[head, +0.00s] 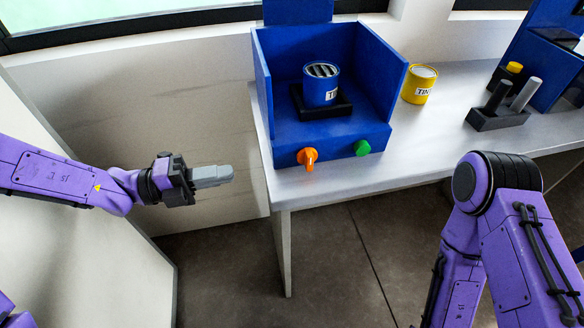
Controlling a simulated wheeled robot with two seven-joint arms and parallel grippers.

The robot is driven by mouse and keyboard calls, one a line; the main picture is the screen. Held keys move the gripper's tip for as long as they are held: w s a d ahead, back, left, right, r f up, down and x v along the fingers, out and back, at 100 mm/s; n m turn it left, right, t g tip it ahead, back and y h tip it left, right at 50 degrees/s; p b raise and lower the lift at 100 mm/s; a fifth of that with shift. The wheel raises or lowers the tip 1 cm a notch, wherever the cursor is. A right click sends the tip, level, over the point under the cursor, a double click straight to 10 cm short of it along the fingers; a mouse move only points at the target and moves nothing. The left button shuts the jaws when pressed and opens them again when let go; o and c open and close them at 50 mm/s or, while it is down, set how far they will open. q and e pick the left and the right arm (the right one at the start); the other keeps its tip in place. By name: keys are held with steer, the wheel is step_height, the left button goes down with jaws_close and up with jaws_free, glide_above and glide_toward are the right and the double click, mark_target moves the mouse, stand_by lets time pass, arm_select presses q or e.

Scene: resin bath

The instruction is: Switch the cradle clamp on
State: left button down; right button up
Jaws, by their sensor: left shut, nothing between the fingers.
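A blue open-fronted box (283,135) stands at the left end of the light table. Inside it a blue can with a slotted top (321,86) sits on a black square cradle (337,106). The box's front face carries an orange knob (308,158) with a lever part pointing down, and a round green button (362,148) to its right. My left gripper (222,174) is shut and empty, left of the table edge and apart from the orange knob. My right arm shows at the right, but its gripper is out of view.
A yellow tin (419,84) stands right of the box. A dark holder (497,118) with a black and a grey cylinder stands farther right, near another blue unit (543,55) and a yellow-topped item (513,68). The table (420,147) is clear along its front.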

mark_target(307, 160)
arm_select(q)
steer(key=p+x, duration=0.2)
steer(key=x, duration=1.2)
steer(key=shift+f, duration=0.1)
steer(key=shift+d, duration=0.1)
steer(key=shift+w+p, duration=0.1)
steer(key=shift+p, duration=0.2)
